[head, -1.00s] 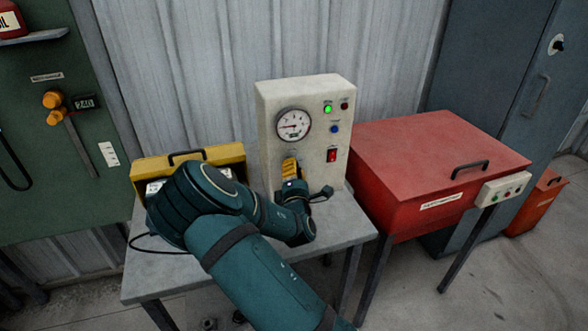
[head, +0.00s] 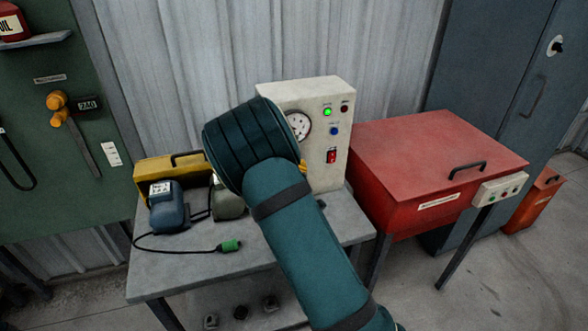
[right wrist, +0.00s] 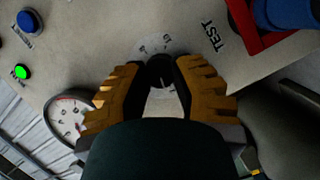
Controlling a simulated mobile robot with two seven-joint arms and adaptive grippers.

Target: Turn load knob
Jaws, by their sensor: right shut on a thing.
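The beige control box (head: 328,100) stands on the grey table, with its gauge (head: 299,126) partly covered by my right arm in the head view. The dark load knob (right wrist: 160,68) sits on a pale dial in the right wrist view, with a "TEST" label beside it. My right gripper (right wrist: 160,76) has its yellow ridged fingers on both sides of the knob and is shut on it. In the head view my arm hides the knob and nearly all of the gripper. The gauge also shows in the right wrist view (right wrist: 68,119). My left gripper is not in view.
A yellow case (head: 152,169), a blue device (head: 172,211) and a green-ended cable (head: 231,245) are on the table (head: 190,275). The red cabinet (head: 430,160) stands close on the right. A green light (head: 327,112) and red switch (head: 331,156) are on the box.

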